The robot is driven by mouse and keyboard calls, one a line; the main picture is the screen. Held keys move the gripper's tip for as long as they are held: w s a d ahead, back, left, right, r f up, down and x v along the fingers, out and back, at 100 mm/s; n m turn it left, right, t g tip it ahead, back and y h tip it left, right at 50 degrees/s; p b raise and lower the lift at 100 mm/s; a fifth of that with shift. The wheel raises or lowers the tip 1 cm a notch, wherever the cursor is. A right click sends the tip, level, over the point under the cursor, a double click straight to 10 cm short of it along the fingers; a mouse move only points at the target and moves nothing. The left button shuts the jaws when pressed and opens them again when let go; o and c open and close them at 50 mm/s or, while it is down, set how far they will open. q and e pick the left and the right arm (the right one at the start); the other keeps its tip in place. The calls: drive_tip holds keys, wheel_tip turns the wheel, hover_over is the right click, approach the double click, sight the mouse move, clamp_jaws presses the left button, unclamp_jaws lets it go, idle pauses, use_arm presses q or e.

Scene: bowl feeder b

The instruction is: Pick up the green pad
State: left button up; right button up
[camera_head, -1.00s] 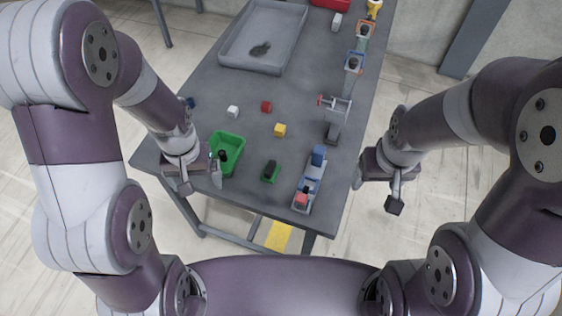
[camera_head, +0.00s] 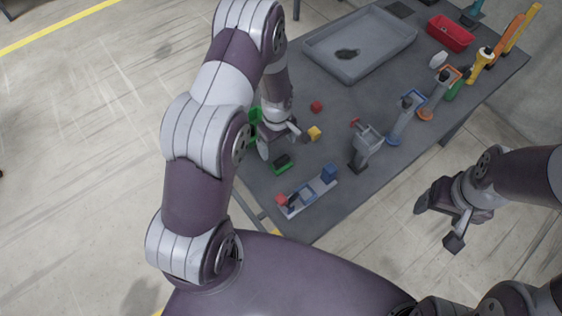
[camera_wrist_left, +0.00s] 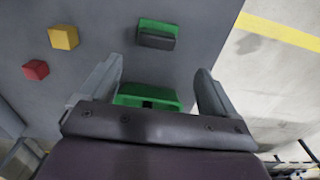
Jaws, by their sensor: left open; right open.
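The green pad (camera_head: 276,167) lies on the grey table near its front left edge, with a black block on top of it. In the left wrist view the pad (camera_wrist_left: 160,25) is at the top centre, beyond my fingertips. My left gripper (camera_head: 282,142) is open and empty, above the table just behind the pad in the head view. It also shows in the left wrist view (camera_wrist_left: 157,76), apart from the pad. My right gripper (camera_head: 438,223) is open and empty, off the table to the right.
A green bin (camera_head: 254,114) is partly hidden behind my left gripper; in the wrist view it (camera_wrist_left: 150,96) sits between the fingers. Yellow (camera_head: 314,133) and red (camera_head: 317,106) cubes lie nearby. A grey rail (camera_head: 308,194) with blocks stands right of the pad.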

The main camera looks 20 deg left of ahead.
sight(282, 159)
use_arm(q)
drive_tip(key=f, duration=0.1)
drive_tip(key=d+f, duration=0.1)
drive_tip(key=f+p, duration=0.1)
drive_tip(key=shift+w+d+f, duration=0.25)
drive_tip(key=shift+f, duration=0.15)
drive_tip(key=f, duration=0.1)
drive_tip(key=f+p, duration=0.1)
drive_tip(key=f, duration=0.2)
drive_tip(key=shift+s+a+f+p, duration=0.1)
drive_tip(key=shift+s+a+p, duration=0.15)
drive_tip(key=shift+s+p, duration=0.05)
drive_tip(key=shift+f, duration=0.35)
drive_tip(key=shift+w+d, duration=0.15)
drive_tip(key=c, duration=0.9)
drive_tip(key=shift+c, duration=0.5)
use_arm(e)
drive_tip(key=r, duration=0.1)
drive_tip(key=d+r, duration=0.1)
drive_tip(key=shift+w+r, duration=0.2)
drive_tip(key=shift+r, duration=0.15)
use_arm(q)
drive_tip(key=shift+r, duration=0.5)
wheel_tip(282, 159, up, 9)
drive_tip(key=shift+r+b, duration=0.1)
drive_tip(key=shift+b, duration=1.1)
use_arm(e)
wheel_tip(282, 159, down, 2)
drive_tip(key=shift+f, duration=0.15)
